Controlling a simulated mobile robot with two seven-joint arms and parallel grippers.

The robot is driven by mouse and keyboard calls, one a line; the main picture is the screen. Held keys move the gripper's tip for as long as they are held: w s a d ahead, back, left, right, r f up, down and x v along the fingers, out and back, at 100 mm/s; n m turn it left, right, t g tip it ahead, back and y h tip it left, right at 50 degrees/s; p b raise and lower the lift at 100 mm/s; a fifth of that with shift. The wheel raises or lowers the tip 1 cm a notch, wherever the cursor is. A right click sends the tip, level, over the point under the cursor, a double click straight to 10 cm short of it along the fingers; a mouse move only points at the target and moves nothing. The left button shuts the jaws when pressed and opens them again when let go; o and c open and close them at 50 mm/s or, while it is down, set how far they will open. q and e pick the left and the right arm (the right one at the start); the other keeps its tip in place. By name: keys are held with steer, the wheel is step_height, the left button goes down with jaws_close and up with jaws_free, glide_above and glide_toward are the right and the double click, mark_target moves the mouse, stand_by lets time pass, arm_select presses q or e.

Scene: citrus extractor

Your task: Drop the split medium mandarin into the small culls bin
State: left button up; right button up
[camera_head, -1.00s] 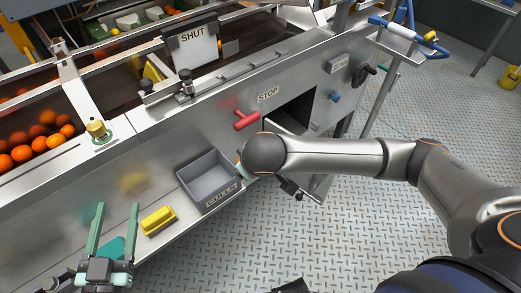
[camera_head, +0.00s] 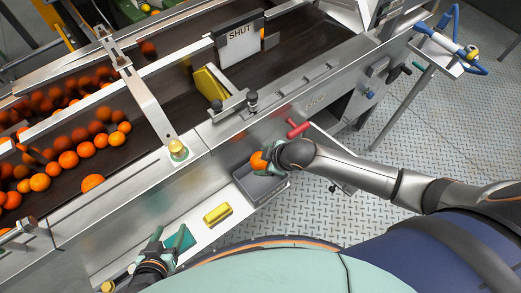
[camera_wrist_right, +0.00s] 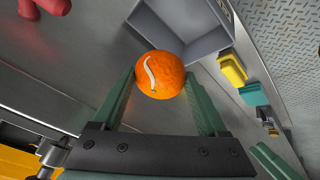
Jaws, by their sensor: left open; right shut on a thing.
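The split mandarin (camera_head: 258,162) is orange, with a pale crack on its skin that shows in the right wrist view (camera_wrist_right: 165,82). My right gripper (camera_head: 264,158) is shut on it, with a green finger on each side. The small grey culls bin (camera_head: 270,191) stands on the ledge; the mandarin overlaps its far edge in the head view. In the right wrist view the open bin (camera_wrist_right: 205,43) lies just beyond the fruit. I cannot tell the height of the fruit over the rim. My left gripper (camera_head: 172,236) is open and low at the left, near a teal block.
A yellow block (camera_head: 217,214) lies on the ledge left of the bin, and the teal block (camera_wrist_right: 254,94) lies beyond it. A red STOP handle (camera_head: 298,129) sticks out of the panel above the bin. Several oranges (camera_head: 86,150) lie on the conveyor.

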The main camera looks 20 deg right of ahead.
mark_target(263, 168)
stand_by(0.5)
steer(key=shift+f+b, duration=1.6)
steer(key=shift+f, duration=0.9)
steer(key=o, duration=1.3)
steer(key=shift+o, duration=0.2)
steer(key=p+v, duration=0.2)
steer(key=v, duration=1)
steer(key=shift+s+d+r, duration=0.15)
steer(key=shift+r, duration=0.15)
